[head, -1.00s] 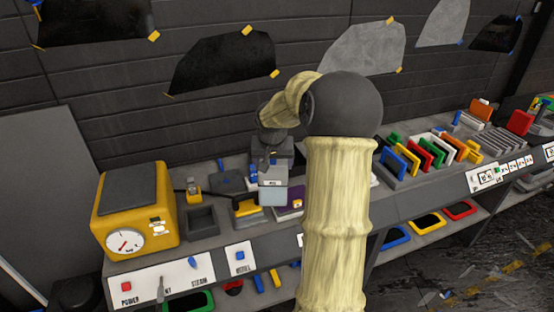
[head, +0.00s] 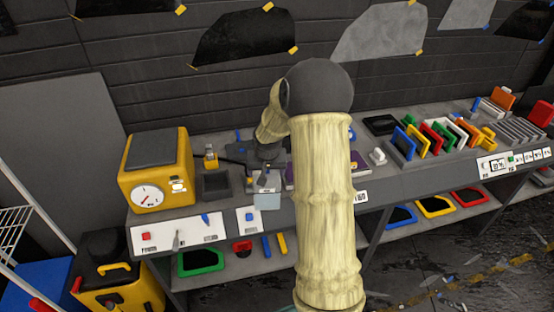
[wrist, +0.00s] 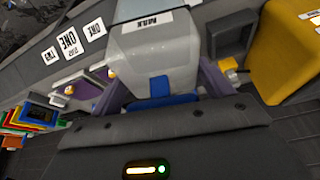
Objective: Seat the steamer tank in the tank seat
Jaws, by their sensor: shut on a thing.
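The steamer tank is a pale grey, cloudy box (head: 267,201) with a white label on top; it also shows large in the wrist view (wrist: 155,50). My gripper (head: 264,181) is shut on its blue grip (wrist: 165,101) and holds the tank near the bench's front edge. The tank seat looks to be the dark square recess (head: 216,185) on the bench, right of the yellow steamer (head: 156,170). It stands empty, left of the held tank. In the wrist view the seat (wrist: 228,35) lies between the tank and the steamer.
The bench front (head: 330,205) carries a control panel (head: 178,235) and switches. A small yellow-capped bottle (head: 210,158) stands behind the seat. Coloured racks (head: 440,140) fill the right of the bench. My arm hides the bench's middle.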

